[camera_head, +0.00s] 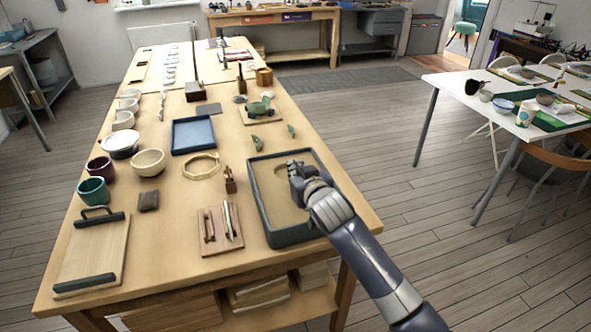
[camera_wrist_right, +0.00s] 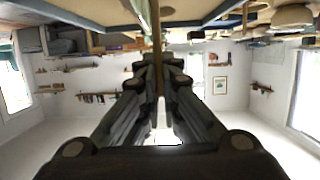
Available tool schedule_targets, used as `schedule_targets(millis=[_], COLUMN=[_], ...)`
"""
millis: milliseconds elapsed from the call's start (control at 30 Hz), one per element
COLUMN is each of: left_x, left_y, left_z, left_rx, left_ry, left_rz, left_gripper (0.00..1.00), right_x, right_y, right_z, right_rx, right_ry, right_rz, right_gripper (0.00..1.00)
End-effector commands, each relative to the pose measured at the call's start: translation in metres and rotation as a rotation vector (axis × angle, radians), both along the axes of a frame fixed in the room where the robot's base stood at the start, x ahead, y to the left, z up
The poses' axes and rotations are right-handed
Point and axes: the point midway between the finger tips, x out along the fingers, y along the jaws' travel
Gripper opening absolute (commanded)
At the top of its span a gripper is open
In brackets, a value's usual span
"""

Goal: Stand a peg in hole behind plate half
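My right gripper (camera_head: 293,168) is over the far part of a dark-rimmed tray (camera_head: 268,222) with a sand-coloured floor. In the right wrist view its fingers (camera_wrist_right: 158,75) are closed around a thin brown peg (camera_wrist_right: 156,25), which stands out beyond the fingertips. The peg cannot be made out in the head view. A curved brownish edge (camera_head: 279,170), perhaps the plate half, shows left of the gripper inside the tray; the hand hides part of it. I cannot make out any hole. My left gripper is not in view.
Left of the tray are a small board (camera_head: 208,246) with slim tools, a small wooden figure-like block (camera_head: 230,182) and a pale ring (camera_head: 201,174). A blue tray (camera_head: 192,133), bowls (camera_head: 148,162) and a handled board (camera_head: 92,255) stand farther left.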

Motion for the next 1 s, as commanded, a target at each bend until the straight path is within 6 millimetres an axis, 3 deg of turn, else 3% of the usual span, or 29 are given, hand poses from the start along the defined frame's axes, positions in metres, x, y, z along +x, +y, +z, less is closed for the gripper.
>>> schedule_targets(millis=[1000], left_x=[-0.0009], left_y=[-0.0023], left_z=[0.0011], left_rx=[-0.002], left_ry=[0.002], left_rz=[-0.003], left_gripper=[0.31], right_x=[0.0], right_y=[0.0004], right_z=[-0.0057], right_rx=[0.001], right_ry=[0.0], right_rz=[0.0], right_gripper=[0.0])
